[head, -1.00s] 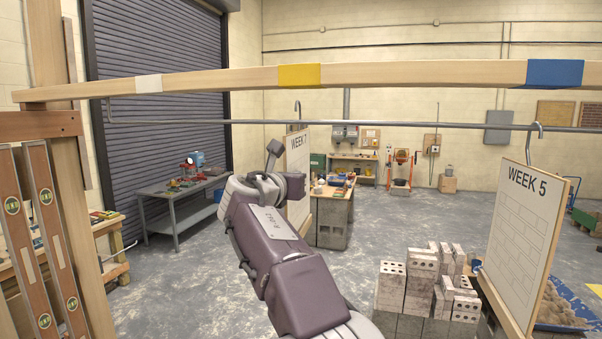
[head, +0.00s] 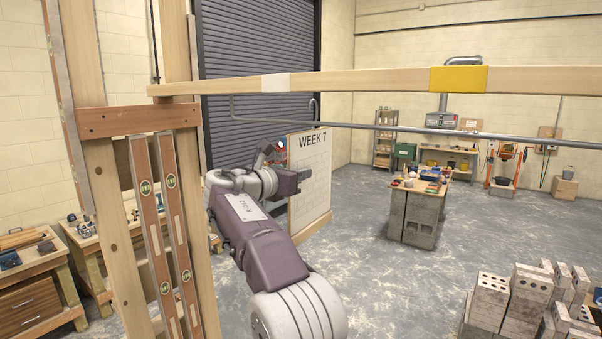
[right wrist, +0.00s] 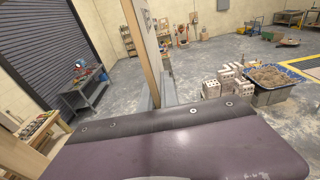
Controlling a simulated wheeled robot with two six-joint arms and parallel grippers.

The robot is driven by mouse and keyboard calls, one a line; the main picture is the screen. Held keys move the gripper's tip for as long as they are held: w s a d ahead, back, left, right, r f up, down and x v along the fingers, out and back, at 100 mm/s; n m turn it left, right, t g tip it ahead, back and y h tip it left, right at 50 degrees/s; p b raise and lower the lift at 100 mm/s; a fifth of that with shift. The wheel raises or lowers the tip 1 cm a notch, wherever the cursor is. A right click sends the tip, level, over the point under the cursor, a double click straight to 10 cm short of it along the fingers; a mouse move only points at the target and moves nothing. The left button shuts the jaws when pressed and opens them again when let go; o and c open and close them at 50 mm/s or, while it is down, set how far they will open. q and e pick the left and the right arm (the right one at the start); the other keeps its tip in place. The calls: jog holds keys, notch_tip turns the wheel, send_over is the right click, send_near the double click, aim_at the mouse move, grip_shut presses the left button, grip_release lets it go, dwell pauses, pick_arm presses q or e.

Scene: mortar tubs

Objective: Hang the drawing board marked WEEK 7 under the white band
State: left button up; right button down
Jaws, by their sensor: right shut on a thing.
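The drawing board marked WEEK 7 (head: 310,185) hangs upright below the metal rail (head: 400,130). Its hook (head: 313,108) is at the rail, a little right of the white band (head: 276,83) on the wooden beam. My right gripper (head: 272,154) is shut on the board's left edge; the fingertips are small and partly hidden. In the right wrist view the board (right wrist: 143,50) shows nearly edge-on, rising beyond my purple wrist. My left gripper is not in view.
The beam (head: 370,82) also carries a yellow band (head: 458,79) farther right. A wooden post with spirit levels (head: 170,215) stands at the left, near my right arm. Grey blocks (head: 520,295) are stacked at lower right.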

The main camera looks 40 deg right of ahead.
jog(key=s+a+f+b, duration=0.1)
jog(key=a+f+b, duration=0.1)
jog(key=a, duration=0.5)
jog(key=shift+s+a+f, duration=0.3)
jog(key=shift+a+f, duration=0.05)
jog(key=shift+f, duration=0.35)
jog(key=shift+s, duration=0.1)
